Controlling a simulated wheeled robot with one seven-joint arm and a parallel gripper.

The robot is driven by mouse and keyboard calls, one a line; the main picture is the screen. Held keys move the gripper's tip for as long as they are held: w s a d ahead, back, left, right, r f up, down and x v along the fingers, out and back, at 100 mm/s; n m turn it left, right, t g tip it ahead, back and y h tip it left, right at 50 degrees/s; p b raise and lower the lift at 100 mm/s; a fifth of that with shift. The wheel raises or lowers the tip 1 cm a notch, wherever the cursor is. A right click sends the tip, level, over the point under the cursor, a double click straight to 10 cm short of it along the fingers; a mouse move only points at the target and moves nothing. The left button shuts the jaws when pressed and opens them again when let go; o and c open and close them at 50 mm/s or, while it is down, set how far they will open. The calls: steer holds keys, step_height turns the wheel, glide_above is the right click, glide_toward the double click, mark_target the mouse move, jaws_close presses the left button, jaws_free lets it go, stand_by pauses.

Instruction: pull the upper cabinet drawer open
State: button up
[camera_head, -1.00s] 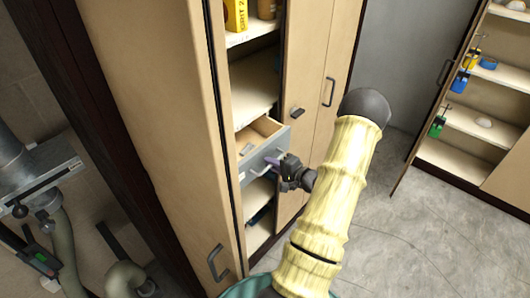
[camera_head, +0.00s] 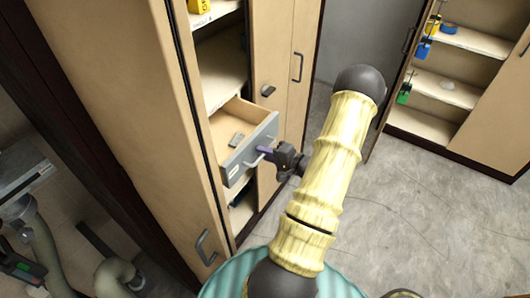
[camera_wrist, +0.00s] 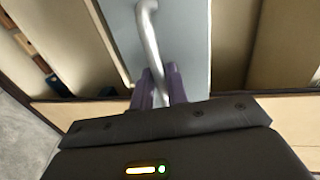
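The upper cabinet drawer (camera_head: 250,146) has a grey front and a pale wooden inside, and it stands partly out of the cabinet (camera_head: 217,60). In the wrist view, the drawer's curved metal handle (camera_wrist: 148,35) runs down between the purple fingertips of my gripper (camera_wrist: 160,88). The fingers are close together around the lower part of the handle and look shut on it. In the head view, my gripper (camera_head: 268,152) is at the drawer front, with the handle partly hidden by the fingers.
A tall cabinet door (camera_head: 110,110) stands open left of the drawer. Closed doors with handles (camera_head: 297,67) are on the right. Another open cabinet (camera_head: 440,90) with shelved items stands at the back right. Bare concrete floor (camera_head: 420,210) lies between.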

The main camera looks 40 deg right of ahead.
steer(key=b+v, duration=0.2)
steer(key=v, duration=1.5)
steer(key=shift+s+r+b, duration=0.15)
steer(key=shift+s+b, duration=0.05)
steer(key=shift+b, duration=0.1)
steer(key=shift+w, duration=0.1)
